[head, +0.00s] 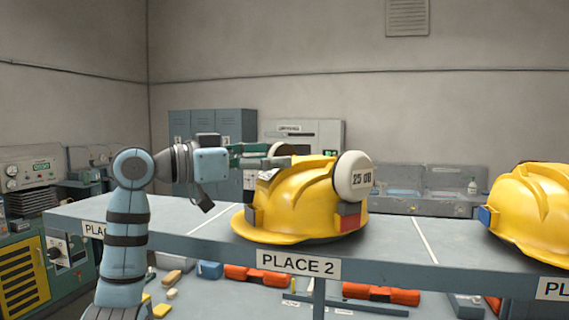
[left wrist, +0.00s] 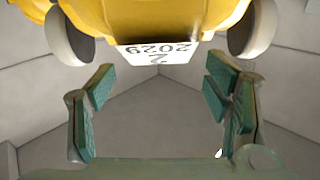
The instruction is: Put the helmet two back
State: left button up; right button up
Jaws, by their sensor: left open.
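The yellow helmet (head: 300,200) with round white ear cups sits on the shelf (head: 395,240) behind the "PLACE 2" label (head: 298,264). It also fills the top of the left wrist view (left wrist: 160,18), where its white tag (left wrist: 157,52) appears upside down and reads "2" and "2029". My right gripper is not in view.
Another yellow helmet (head: 535,205) sits on the shelf at the right. The shelf's left section (head: 185,220) looks bare beyond my arm. Orange and other items (head: 255,273) lie below the shelf. Machines (head: 30,190) stand at the left.

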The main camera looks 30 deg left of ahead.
pick_arm(q)
jog(key=b+v, duration=0.2)
jog(key=v, duration=0.6)
jog(key=shift+f, duration=0.1)
